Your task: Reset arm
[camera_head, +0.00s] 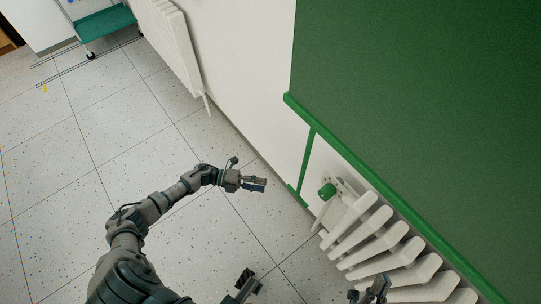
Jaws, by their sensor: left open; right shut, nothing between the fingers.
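My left gripper (259,184) is in the middle of the head view, at the end of my dark grey arm. It is open and empty, above the tiled floor and to the left of the white radiator. My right gripper (374,288) shows at the bottom edge, in front of the radiator's lower part in the picture. It is shut with nothing in it. Most of my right arm is out of view or hidden.
A white radiator (364,248) with a green valve knob (327,191) stands by the wall under a large green board (430,110). Another radiator (172,38) is further up. A teal-topped trolley (104,22) stands at top left.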

